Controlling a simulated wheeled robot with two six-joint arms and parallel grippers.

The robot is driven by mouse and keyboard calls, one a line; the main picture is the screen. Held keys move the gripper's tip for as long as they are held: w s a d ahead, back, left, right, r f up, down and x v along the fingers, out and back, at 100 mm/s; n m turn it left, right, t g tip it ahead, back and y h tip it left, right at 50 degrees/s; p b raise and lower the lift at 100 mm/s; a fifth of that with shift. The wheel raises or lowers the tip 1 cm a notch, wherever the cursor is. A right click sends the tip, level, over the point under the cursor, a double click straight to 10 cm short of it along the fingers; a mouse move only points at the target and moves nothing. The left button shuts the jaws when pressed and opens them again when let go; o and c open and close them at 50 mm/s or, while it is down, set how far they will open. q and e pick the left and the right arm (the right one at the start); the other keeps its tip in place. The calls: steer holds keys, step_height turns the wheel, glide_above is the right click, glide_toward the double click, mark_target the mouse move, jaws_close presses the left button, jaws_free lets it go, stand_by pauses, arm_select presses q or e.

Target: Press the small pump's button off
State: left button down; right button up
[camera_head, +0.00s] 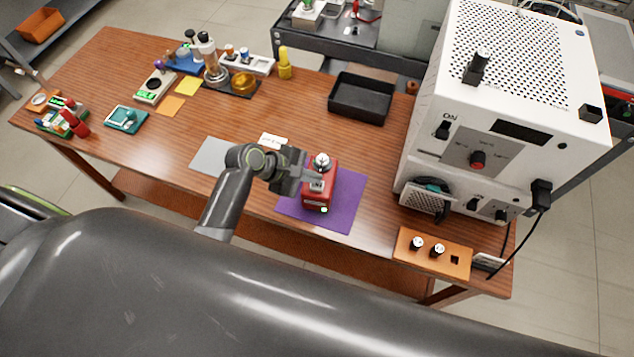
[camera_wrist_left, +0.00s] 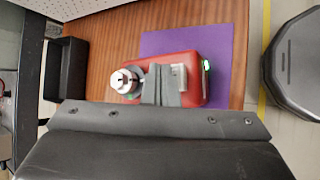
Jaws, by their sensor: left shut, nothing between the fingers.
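The small pump is a red box (camera_head: 319,199) on a purple mat (camera_head: 346,211) near the table's front. It has a silver round fitting on its top, a pale switch plate and a small green light. My left gripper (camera_head: 312,181) is shut and empty, its fingertips over the top of the pump. In the left wrist view the red pump (camera_wrist_left: 195,63) lies under the shut fingers (camera_wrist_left: 160,75), between the silver fitting (camera_wrist_left: 123,81) and the pale switch plate (camera_wrist_left: 179,76). The fingers hide part of the top; I cannot tell whether they touch it. My right gripper is not in view.
A large white machine (camera_head: 500,150) with knobs stands at the right. An orange panel (camera_head: 432,253) lies before it. A black tray (camera_head: 360,98) is behind the pump. A grey mat (camera_head: 209,157) lies left of it. Glassware and small devices crowd the far left.

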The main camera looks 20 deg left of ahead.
mark_target(312, 185)
arm_select(q)
steer(key=shift+f, duration=0.1)
stand_by(0.5)
steer(key=shift+f, duration=0.35)
steer(key=shift+f, duration=0.85)
stand_by(0.8)
stand_by(0.3)
steer(key=shift+r+p, duration=1.3)
steer(key=shift+p, duration=0.05)
step_height(312, 185, up, 5)
steer(key=p, duration=0.6)
